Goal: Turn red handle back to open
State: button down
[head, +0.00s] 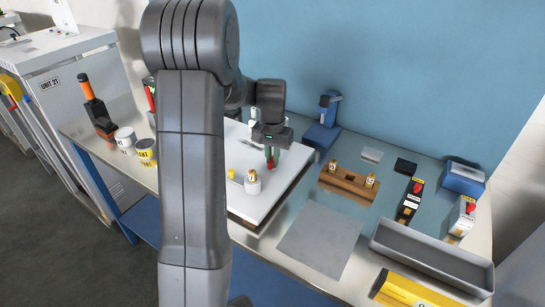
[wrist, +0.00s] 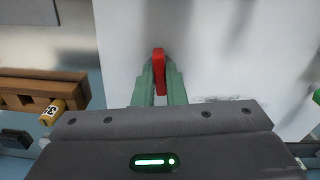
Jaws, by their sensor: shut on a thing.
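The red handle (head: 270,163) stands up from the white board at the middle of the table. In the wrist view, the red handle (wrist: 158,62) rises upright between two green fingers. My gripper (head: 271,156) points down at it from above, and it also shows in the wrist view (wrist: 159,82). The gripper is shut on the red handle, with the fingers on either side of it. The handle's lower part is hidden by the fingers and the gripper body. The white board (head: 285,172) lies under the gripper; my arm hides part of it.
A wooden rack (head: 346,186) holds two tagged pieces to the right. A grey mat (head: 318,240) lies in front, beside a long grey tray (head: 430,262). Labelled cans (head: 146,150) stand left.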

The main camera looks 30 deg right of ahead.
aim_at(272, 158)
jog(key=shift+r+m, duration=0.1)
jog(key=shift+m, duration=0.9)
jog(key=c, duration=1.5)
grip_release()
notch_tip(272, 158, up, 14)
jog(key=shift+f+b, duration=0.15)
jog(key=shift+b, duration=0.3)
notch_tip(272, 158, down, 14)
jog(key=shift+r+p, duration=0.1)
jog(key=shift+p, duration=0.3)
